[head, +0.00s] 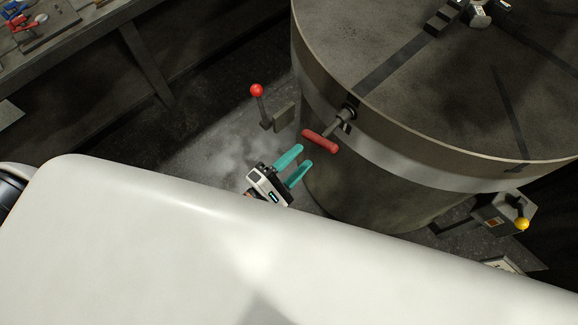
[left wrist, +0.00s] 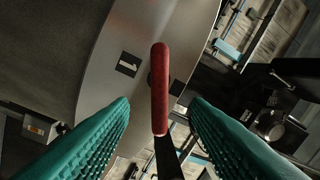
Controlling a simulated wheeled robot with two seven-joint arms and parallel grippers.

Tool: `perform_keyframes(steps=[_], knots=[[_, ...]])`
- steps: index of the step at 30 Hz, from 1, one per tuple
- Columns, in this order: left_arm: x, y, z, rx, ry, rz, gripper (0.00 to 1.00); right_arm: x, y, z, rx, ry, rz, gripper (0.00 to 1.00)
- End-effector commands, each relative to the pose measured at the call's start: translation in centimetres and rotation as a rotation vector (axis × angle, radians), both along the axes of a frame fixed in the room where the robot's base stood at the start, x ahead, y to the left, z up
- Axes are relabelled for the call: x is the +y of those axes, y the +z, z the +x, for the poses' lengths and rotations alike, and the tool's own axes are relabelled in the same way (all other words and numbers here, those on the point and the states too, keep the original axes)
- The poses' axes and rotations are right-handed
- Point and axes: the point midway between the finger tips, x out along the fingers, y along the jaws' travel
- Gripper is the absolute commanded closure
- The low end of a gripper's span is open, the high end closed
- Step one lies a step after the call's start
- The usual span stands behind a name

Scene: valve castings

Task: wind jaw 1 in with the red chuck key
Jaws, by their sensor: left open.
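The red chuck key (head: 320,142) has its shaft in the side of the big round chuck (head: 440,95), and its red crossbar sticks out toward my left gripper (head: 302,163). That gripper is open and empty, its teal fingers just short of the bar. In the left wrist view the red bar (left wrist: 159,85) stands upright in the picture, between the directions of the two spread fingers (left wrist: 160,104). I cannot tell whether they touch it. A dark slot runs inward from the key to a stepped jaw (head: 442,20) at the top edge; its number is not readable.
A lever with a red ball (head: 257,90) stands left of the key. A box with a yellow knob (head: 522,223) is at the lower right. A workbench (head: 90,30) with red and blue items is at the upper left. My white body covers the foreground.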

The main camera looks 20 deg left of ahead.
Motion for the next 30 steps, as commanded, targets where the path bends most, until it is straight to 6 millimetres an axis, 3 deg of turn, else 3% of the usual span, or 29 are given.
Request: perform_keyframes(steps=[15,30], knots=[[-2.7,0.6,5.3,0.000,0.001,0.002,0.56,0.0,-0.3,0.0,-0.001,0.001,0.000,0.12],[-3.4,0.7,6.4,0.001,0.000,0.004,0.56,-0.1,-0.3,0.1,-0.001,0.001,-0.001,0.12]])
